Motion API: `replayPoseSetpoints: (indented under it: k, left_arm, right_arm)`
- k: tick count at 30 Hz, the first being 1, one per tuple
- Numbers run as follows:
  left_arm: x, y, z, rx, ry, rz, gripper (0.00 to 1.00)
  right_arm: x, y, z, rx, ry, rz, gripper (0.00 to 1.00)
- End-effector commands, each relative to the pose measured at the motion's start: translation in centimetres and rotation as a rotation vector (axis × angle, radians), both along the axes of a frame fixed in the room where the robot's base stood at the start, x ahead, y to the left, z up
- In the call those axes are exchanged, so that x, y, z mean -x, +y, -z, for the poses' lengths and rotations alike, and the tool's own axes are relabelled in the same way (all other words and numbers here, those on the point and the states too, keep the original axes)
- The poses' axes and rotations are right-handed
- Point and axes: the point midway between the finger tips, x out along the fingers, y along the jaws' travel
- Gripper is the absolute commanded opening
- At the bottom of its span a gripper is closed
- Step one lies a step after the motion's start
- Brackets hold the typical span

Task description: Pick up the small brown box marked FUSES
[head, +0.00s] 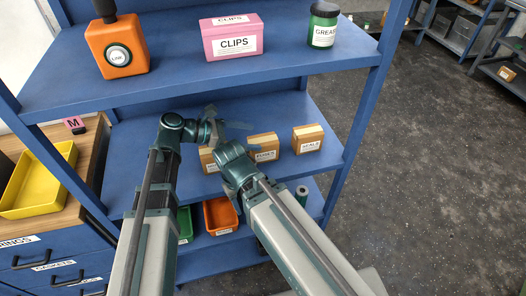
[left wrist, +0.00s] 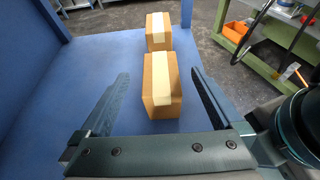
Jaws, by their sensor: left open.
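The small brown FUSES box (head: 264,142) stands on the middle blue shelf, between two similar brown boxes. Its label faces me in the head view. My left gripper (head: 232,127) is open, pointing right, just left of and behind it in the picture. In the left wrist view a brown box with a pale tape strip (left wrist: 160,88) stands between the spread fingers of my left gripper (left wrist: 160,90), with gaps on both sides. Its label is hidden there, but its place fits the FUSES box. My right arm's end (head: 235,165) is in front of the shelf; its fingers cannot be made out.
A brown box marked SEALS (head: 308,134) stands to the right; a box beyond the nearer one shows in the left wrist view (left wrist: 158,32). Another brown box (head: 208,158) is partly hidden by my arms. The upper shelf (head: 180,88) overhangs with a pink CLIPS box (head: 232,42).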

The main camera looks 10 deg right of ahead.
Motion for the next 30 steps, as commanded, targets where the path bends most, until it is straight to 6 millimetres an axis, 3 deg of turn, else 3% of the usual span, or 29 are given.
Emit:
replayPoseSetpoints:
  k: [4,14,24,30]
  left_arm:
    - [-0.1,-1.3,0.6,0.000,0.000,0.000,1.00]
    - [-0.1,-2.1,0.8,0.000,-0.001,0.000,1.00]
    - [-0.3,-6.2,2.3,0.000,-0.001,0.000,1.00]
    - [-0.2,-6.4,2.2,0.000,0.000,-0.001,1.00]
  right_arm:
    - [0.0,0.0,0.6,0.000,0.000,0.000,0.50]
    - [0.0,0.0,0.8,0.000,0.000,0.000,0.50]
    - [0.0,0.0,2.3,0.000,0.000,0.000,0.50]
    - [0.0,0.0,2.2,0.000,0.000,0.000,0.50]
